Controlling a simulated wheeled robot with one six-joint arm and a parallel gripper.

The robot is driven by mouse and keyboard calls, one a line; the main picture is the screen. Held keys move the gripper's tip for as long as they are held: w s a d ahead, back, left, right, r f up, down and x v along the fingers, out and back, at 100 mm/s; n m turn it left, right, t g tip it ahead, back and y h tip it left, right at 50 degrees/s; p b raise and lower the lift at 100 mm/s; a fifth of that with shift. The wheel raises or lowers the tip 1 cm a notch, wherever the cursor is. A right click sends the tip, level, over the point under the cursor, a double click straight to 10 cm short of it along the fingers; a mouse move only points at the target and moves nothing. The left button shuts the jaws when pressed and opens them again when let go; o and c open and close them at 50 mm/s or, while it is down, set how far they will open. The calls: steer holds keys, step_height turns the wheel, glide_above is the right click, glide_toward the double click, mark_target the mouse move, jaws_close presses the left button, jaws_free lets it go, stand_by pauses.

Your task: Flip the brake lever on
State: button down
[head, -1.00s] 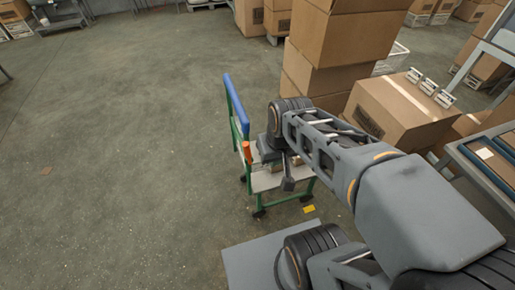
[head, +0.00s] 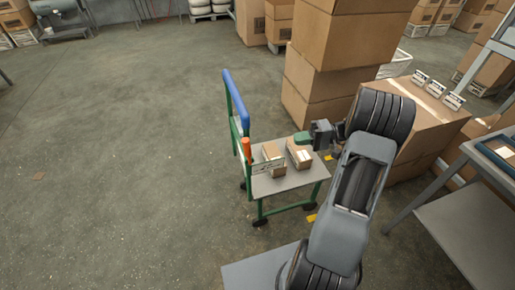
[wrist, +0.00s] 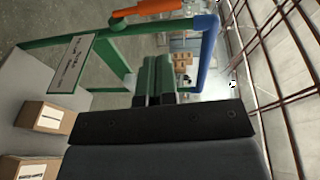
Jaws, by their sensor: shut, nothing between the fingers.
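The brake lever appears to be the orange handle (head: 247,149) on the green cart frame, below the blue push bar (head: 236,98). In the wrist view the orange lever (wrist: 148,9) lies near the top edge, roughly crosswise beside the green frame and the blue bar (wrist: 208,52). My gripper (head: 302,137) is shut and empty, to the right of the lever and over the far right part of the cart. Its green fingers (wrist: 155,76) are together in the wrist view, apart from the lever.
A label plate (head: 268,165) hangs on the frame by the lever. Tall stacked boxes (head: 318,75) stand behind and right. The floor (head: 130,150) left of the cart is open.

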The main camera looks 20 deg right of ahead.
mark_target(248, 152)
stand_by(0.4)
steer(key=x, duration=1.4)
steer(key=shift+r, duration=0.15)
